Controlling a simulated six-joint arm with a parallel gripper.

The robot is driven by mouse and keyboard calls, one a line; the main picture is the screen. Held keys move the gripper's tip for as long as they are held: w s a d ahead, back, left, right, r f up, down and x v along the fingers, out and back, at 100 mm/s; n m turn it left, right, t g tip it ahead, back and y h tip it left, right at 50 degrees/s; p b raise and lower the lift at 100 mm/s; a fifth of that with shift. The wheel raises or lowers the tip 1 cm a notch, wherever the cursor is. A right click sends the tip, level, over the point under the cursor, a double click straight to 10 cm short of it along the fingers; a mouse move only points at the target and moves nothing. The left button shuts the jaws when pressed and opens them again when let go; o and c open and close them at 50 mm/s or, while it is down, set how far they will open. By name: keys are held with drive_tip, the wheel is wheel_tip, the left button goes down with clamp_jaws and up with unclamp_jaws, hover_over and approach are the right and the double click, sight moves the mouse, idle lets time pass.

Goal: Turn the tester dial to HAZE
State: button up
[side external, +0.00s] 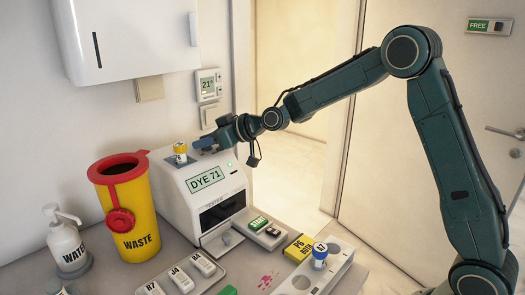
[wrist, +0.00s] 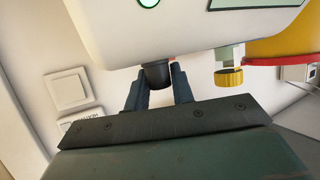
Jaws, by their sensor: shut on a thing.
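The dial (wrist: 157,75) is a dark round knob on the tester, seen in the wrist view. My gripper (wrist: 157,92) is shut on it, one finger on each side. In the side view my gripper (side external: 208,143) is at the tester's top, and the dial is not clearly visible there. I cannot read any dial markings, so its setting cannot be told.
A yellow-capped vial (side external: 180,148) stands on the tester's top, left of my gripper. The yellow waste bin (side external: 133,240) and a wash bottle (side external: 67,246) stand to the left. Labelled blocks (side external: 182,279), a yellow box (side external: 299,249) and a vial rack (side external: 334,262) lie in front.

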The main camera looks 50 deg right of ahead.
drive_tip(key=shift+d+n+y, duration=0.1)
drive_tip(key=shift+n+y, duration=0.2)
drive_tip(key=shift+y, duration=0.1)
drive_tip(key=n+g+y, duration=0.3)
drive_tip(key=n+y, duration=0.1)
drive_tip(key=shift+n+g+y, duration=0.8)
drive_tip(key=shift+n+g, duration=0.5)
drive_tip(key=shift+n, duration=0.1)
drive_tip(key=shift+n+g+y, duration=0.4)
drive_tip(key=shift+n+g, duration=0.3)
drive_tip(key=shift+g, duration=0.1)
drive_tip(key=o, duration=1)
drive_tip(key=shift+m+t+h, duration=0.9)
drive_tip(key=shift+m+t, duration=0.6)
